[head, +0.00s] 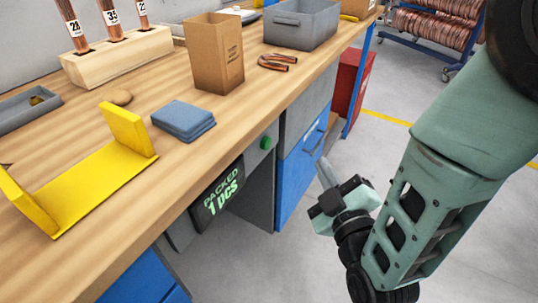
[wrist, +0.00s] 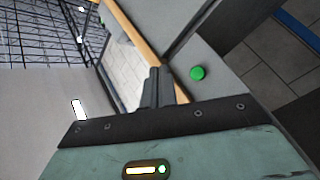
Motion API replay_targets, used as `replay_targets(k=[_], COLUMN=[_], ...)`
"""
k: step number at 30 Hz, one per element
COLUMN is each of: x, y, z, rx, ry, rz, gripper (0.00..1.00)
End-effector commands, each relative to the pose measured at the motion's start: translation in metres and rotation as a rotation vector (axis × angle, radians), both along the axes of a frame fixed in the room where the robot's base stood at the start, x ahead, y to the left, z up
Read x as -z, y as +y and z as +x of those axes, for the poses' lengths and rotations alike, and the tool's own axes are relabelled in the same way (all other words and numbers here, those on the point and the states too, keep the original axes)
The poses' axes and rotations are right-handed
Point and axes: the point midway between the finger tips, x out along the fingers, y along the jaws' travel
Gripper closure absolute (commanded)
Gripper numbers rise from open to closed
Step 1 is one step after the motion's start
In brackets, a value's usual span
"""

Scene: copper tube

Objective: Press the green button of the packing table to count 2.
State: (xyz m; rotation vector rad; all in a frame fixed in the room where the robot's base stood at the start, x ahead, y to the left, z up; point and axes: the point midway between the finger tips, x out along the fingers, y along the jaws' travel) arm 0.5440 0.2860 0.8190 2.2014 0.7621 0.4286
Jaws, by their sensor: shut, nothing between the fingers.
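The green button (head: 266,142) sits on a grey panel under the front edge of the packing table (head: 100,215). It also shows in the wrist view (wrist: 198,73), to the right of my fingertips. A dark display (head: 217,198) to the left of the button reads "PACKED 1 PCS". My gripper (head: 324,170) is shut and empty, in front of the table and to the right of the button in the head view. Its fingers (wrist: 154,75) stand together in the wrist view. The fingertips are apart from the button.
Blue drawers (head: 303,165) stand under the table. On top are a yellow holder (head: 95,180), blue folded cloths (head: 183,117), a cardboard box (head: 215,60), a copper bend (head: 278,62), a grey bin (head: 301,25) and a wooden tube rack (head: 115,55). The floor in front is clear.

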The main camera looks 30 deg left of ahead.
Motion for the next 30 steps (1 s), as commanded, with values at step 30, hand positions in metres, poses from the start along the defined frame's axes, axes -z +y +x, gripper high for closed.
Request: replay_targets(k=[30], x=[0.0], y=[0.07], z=[0.005], rx=[0.0], ry=[-0.01], rz=[0.002], gripper=[1.0])
